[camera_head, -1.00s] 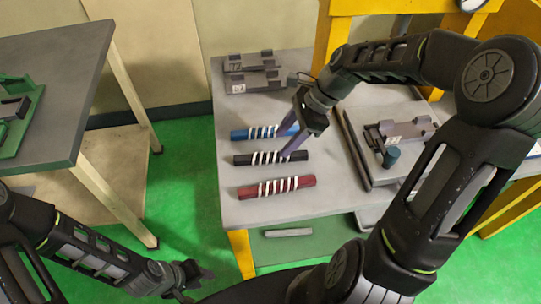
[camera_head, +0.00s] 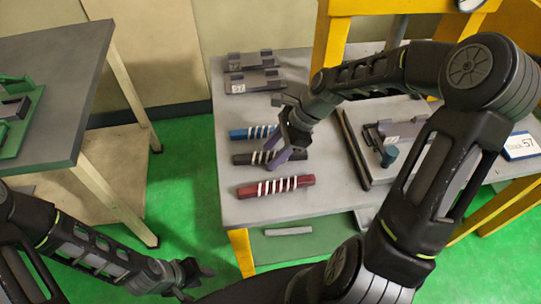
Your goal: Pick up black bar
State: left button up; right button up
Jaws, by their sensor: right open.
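Three bars wound with white wire lie in a row on the grey table. The black bar (camera_head: 243,159) is in the middle, between the blue bar (camera_head: 240,134) and the red bar (camera_head: 250,190). My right gripper (camera_head: 276,158) is open, its purple fingers over the black bar's right half, hiding part of it. I cannot tell whether the fingers touch the bar. My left gripper (camera_head: 205,285) hangs low at the bottom of the view, away from the table, and its jaw state is unclear.
Grey fixtures (camera_head: 249,80) stand at the back of the grey table (camera_head: 305,210). A dark rail (camera_head: 354,150) and another fixture lie to the right. Another table (camera_head: 70,65) with a green fixture (camera_head: 28,112) stands at left. The table front is clear.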

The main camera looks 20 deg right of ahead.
jog(key=shift+c, duration=0.4)
grip_shut()
dwell(0.4)
dwell(0.4)
